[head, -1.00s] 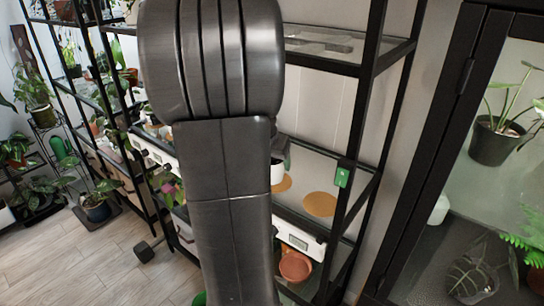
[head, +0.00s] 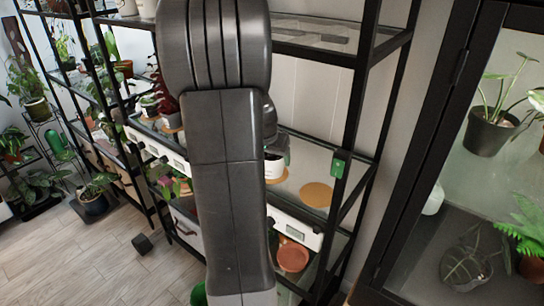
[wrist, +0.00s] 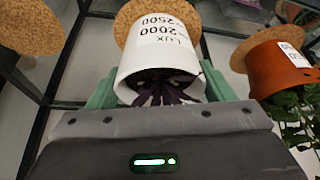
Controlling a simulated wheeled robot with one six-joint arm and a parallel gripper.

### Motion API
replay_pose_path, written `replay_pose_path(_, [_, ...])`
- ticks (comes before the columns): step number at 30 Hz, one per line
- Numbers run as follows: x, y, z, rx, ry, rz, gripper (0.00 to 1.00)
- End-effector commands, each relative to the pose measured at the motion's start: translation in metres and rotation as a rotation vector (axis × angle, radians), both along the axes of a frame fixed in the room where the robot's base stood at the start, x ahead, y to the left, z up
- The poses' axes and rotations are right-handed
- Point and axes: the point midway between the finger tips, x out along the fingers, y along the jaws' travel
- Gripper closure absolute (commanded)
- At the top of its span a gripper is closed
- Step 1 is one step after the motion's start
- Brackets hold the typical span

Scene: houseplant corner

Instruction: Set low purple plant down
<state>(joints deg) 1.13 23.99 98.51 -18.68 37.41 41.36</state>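The low purple plant (wrist: 165,92) has dark purple leaves and sits in a white pot (wrist: 158,52) with a printed lux label. In the wrist view my gripper (wrist: 158,82) has a green finger on each side of the pot, close against its walls, and looks shut on it. A round cork mat (wrist: 128,18) shows behind the pot's base. In the head view the white pot (head: 273,167) is at the shelf over a cork mat, partly hidden by my arm. I cannot tell whether its base touches the mat.
An empty cork mat (head: 316,195) lies to the right on the same shelf, near a black post with a green tag (head: 340,163). In the wrist view an orange pot (wrist: 275,68) with green leaves is at the right. A terracotta pot (head: 292,256) stands below.

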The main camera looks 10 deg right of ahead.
Motion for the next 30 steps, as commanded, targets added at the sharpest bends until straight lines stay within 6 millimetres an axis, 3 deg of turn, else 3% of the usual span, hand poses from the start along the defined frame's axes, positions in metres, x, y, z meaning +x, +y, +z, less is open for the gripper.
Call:
replay_pose_path(1, [0.0,0.0,0.0,0.0,0.001,0.0,0.15])
replay_pose_path(3, [0.0,0.0,0.0,0.0,0.001,0.0,0.05])
replay_pose_path(14, [0.0,0.0,0.005,0.0,0.001,0.0,0.05])
replay_pose_path(30, [-0.026,0.015,0.069,0.0,0.0,0.0,0.05])
